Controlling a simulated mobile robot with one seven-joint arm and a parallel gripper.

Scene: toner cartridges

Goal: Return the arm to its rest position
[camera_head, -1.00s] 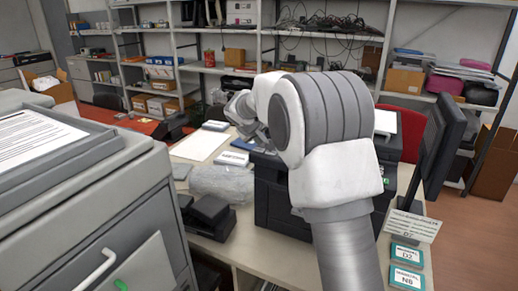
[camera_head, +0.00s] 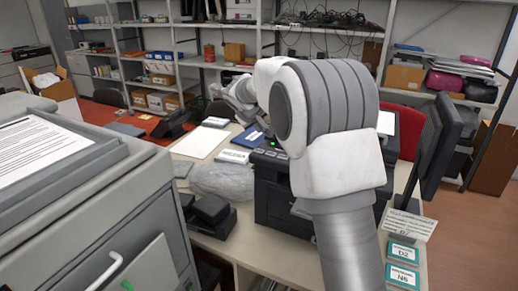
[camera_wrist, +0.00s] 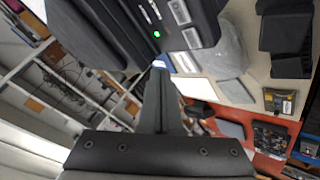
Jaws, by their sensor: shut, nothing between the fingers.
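My arm (camera_head: 330,115) reaches forward over the table in the head view, with its elbow high in front of the camera. The wrist end (camera_head: 238,92) is raised beyond the elbow, behind and above the black printer (camera_head: 268,190). My gripper (camera_wrist: 160,70) shows in the wrist view with its fingers together and nothing between them. The printer also shows in the wrist view (camera_wrist: 200,20), with a green light, close to the fingertips in the picture. I cannot tell the gap between them.
A large grey machine (camera_head: 70,225) stands at the left front. The table holds a clear plastic bag (camera_head: 221,180), a dark device (camera_head: 210,212) and a white sheet (camera_head: 200,142). A monitor (camera_head: 440,140) stands right of my arm. Shelves (camera_head: 225,65) line the back.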

